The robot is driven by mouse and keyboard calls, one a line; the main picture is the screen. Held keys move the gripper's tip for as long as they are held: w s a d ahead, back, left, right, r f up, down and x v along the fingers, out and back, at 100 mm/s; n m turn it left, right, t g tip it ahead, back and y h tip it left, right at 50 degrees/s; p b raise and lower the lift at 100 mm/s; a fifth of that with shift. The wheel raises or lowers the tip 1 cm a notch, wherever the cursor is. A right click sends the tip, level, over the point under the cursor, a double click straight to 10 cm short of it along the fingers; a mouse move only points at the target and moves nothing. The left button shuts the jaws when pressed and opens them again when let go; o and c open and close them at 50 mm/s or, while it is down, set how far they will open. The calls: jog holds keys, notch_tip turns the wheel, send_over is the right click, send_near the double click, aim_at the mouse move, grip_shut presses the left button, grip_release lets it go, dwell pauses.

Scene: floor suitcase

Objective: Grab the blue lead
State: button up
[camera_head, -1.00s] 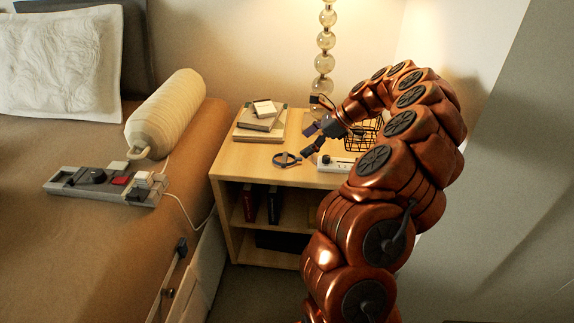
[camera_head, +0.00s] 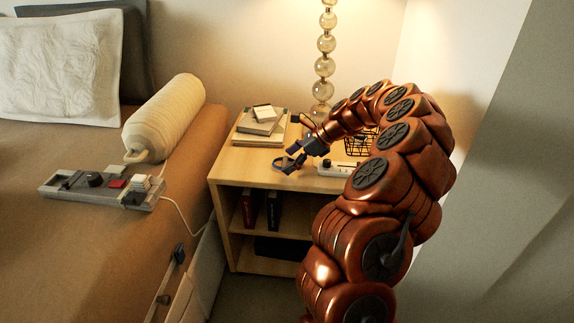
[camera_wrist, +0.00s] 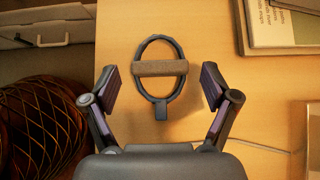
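The blue lead is a dark blue-grey oval loop with a brown band across it and a short tab at one end. It lies on the wooden nightstand top (camera_head: 240,170), and shows in the wrist view (camera_wrist: 160,69) at upper centre. My gripper (camera_wrist: 160,88) is open, with one finger on each side of the loop and visible gaps between fingers and loop. In the head view my gripper (camera_head: 297,156) is at the lead, partly covering it. I cannot tell how high the fingertips are above the wood.
Books (camera_head: 262,122) are stacked at the nightstand's back left. A lamp (camera_head: 324,66) and a black wire basket (camera_head: 360,141) stand behind my arm. A white power strip (camera_head: 338,169) lies right of my gripper. The bed (camera_head: 90,250) is on the left.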

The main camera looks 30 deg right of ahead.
jog(key=c, duration=1)
